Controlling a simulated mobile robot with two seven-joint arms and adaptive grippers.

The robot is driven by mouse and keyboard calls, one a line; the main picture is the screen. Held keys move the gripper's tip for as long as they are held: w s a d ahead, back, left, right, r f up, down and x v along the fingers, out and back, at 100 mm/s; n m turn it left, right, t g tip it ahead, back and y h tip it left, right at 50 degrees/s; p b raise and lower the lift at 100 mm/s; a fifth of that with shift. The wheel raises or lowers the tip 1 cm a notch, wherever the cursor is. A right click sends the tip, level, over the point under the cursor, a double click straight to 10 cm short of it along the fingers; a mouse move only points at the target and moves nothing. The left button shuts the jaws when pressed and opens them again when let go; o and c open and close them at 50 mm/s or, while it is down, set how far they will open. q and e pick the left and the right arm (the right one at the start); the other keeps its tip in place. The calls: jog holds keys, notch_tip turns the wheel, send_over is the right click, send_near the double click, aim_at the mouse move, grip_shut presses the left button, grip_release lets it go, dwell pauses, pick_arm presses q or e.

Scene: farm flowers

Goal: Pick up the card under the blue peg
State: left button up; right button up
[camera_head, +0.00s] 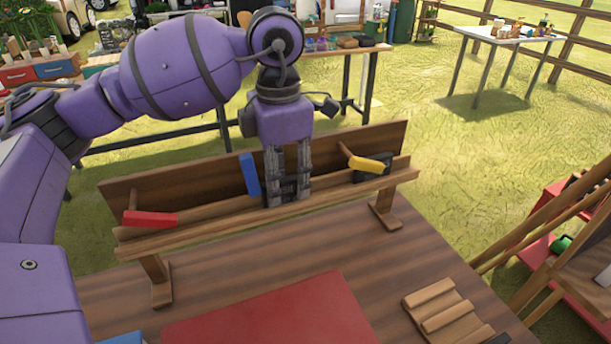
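The blue peg (249,175) stands leaning on the wooden rack (213,229). A small dark card (283,190) shows just right of its foot, partly hidden by my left gripper. My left gripper (287,194) points down at the rack, right of the blue peg. Its two fingers are spread apart, with the dark card showing between and behind them; I cannot tell whether they touch it. My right gripper is not in view.
A red peg (150,219) lies at the rack's left end. A yellow peg (366,163) with a dark card (373,172) is at its right. A red mat (270,318) and a slatted wooden piece (447,315) lie on the table (400,260) in front.

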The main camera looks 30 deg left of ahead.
pick_arm(q)
grip_shut()
dwell(0.3)
